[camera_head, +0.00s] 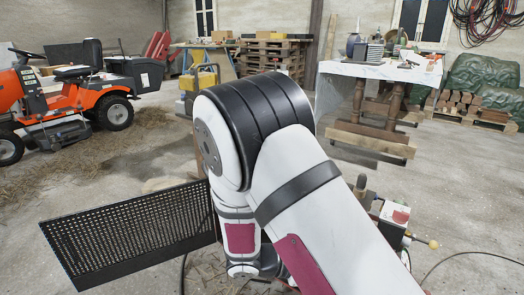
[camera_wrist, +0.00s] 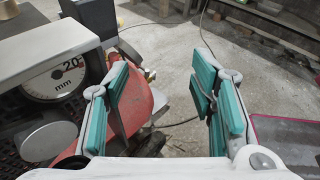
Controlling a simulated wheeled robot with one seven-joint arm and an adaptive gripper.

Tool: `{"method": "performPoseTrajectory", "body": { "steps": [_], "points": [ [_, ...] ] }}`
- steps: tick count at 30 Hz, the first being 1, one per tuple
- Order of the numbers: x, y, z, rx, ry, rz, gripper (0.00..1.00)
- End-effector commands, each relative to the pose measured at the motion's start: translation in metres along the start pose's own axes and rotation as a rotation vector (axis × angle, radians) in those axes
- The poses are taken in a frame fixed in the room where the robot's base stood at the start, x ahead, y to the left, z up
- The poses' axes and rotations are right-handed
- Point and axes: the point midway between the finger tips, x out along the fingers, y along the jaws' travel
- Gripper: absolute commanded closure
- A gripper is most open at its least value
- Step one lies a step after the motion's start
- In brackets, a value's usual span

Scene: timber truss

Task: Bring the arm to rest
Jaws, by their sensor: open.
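My gripper (camera_wrist: 163,103) shows in the wrist view with its two teal-padded fingers spread wide apart. It is open, and nothing sits between the fingers. The arm hides the gripper's fingers in that view.
A machine with a round mm dial (camera_wrist: 56,78) is close on the left in the wrist view, beside a red part (camera_wrist: 140,98). In the head view a black perforated panel (camera_head: 125,232) stands left of my arm. An orange mower (camera_head: 70,95) and a cluttered white table (camera_head: 385,70) stand farther back.

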Motion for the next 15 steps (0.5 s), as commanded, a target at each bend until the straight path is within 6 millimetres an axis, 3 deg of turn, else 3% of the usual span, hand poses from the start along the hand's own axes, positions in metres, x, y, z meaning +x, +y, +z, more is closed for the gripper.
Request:
{"method": "performPoseTrajectory", "body": {
  "steps": [1,6,15],
  "points": [
    [0.001,-0.009,0.017,0.064,0.044,-0.045,0.49],
    [0.004,-0.043,0.06,0.26,0.172,-0.196,0.49],
    [0.0,-0.113,0.119,0.596,0.387,-0.452,0.49]
  ]
}}
